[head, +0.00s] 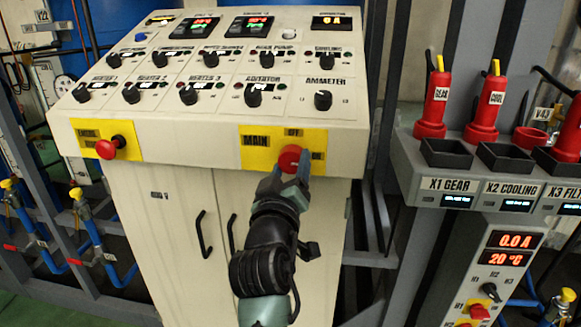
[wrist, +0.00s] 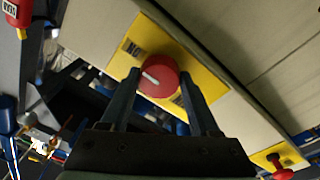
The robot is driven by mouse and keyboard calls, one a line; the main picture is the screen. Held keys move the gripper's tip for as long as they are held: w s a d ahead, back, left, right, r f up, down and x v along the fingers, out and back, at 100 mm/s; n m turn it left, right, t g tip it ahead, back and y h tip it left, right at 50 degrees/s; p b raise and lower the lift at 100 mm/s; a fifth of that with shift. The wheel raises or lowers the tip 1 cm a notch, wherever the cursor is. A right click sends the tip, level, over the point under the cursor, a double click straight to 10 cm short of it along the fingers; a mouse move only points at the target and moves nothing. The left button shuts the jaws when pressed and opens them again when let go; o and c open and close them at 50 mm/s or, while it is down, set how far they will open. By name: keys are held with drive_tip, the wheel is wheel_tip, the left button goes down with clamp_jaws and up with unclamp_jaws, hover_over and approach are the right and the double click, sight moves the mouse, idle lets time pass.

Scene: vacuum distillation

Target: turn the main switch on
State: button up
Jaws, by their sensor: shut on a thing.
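The main switch (head: 290,157) is a round red knob on a yellow plate (head: 256,141) marked MAIN, on the front lip of the cream control console. OFF is printed above the knob and ON at its right. My gripper (head: 291,168) reaches it from below, with its fingers at either side of the knob. In the wrist view the red knob (wrist: 159,76) sits between the two fingertips of my gripper (wrist: 158,82), shut on it. The fingers partly hide the plate.
A red emergency button (head: 107,149) on a yellow plate is at the console's left. Rows of black knobs (head: 254,95) cover the sloped panel above. Cabinet doors with black handles (head: 203,234) lie below. A grey rack (head: 432,165) with red connectors stands at right.

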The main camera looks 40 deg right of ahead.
drive_tip(key=o, duration=1.4)
drive_tip(key=shift+c, duration=0.2)
drive_tip(key=b+v, duration=0.1)
drive_tip(key=v, duration=1.2)
drive_tip(key=shift+f, duration=0.1)
